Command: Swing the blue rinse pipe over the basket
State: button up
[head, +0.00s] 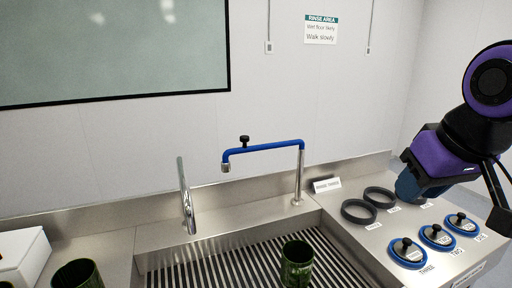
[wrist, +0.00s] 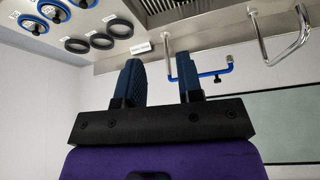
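The blue rinse pipe (head: 262,147) stands on a steel post at the back of the sink in the head view. Its arm reaches left and ends in a downward nozzle, with a black knob on top near that end. The pipe (wrist: 208,74) also shows upside down in the wrist view, beyond my fingers. A slatted basket or rack (head: 222,268) lies in the sink, with a dark green cup (head: 297,262) on it. My gripper (wrist: 160,78) is open, with a gap between its blue fingers and nothing held. In the head view it is at the right, apart from the pipe.
A bare steel spout (head: 186,195) stands left of the pipe. On the right counter are black rings (head: 359,211) and several blue-rimmed lids (head: 407,252). Another green cup (head: 77,274) and a white box (head: 22,256) are at the left.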

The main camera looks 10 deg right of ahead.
jog(key=o, duration=0.3)
jog(key=shift+o, duration=0.3)
jog(key=shift+w+a, duration=0.25)
jog(key=w+a+m+g+y, duration=0.3)
jog(key=w+a+m+y, duration=0.25)
jog(key=w+a, duration=0.35)
jog(key=m+t+y, duration=0.8)
jog(key=m+y, duration=0.2)
jog(key=m, duration=0.9)
send_near(245, 138)
jog(key=shift+h, duration=0.25)
jog(key=x, duration=0.7)
jog(key=w+x, duration=0.1)
jog(key=x, duration=0.3)
jog(key=shift+d, duration=0.4)
jog(key=shift+c, duration=0.2)
jog(key=shift+s, duration=0.15)
grip_shut()
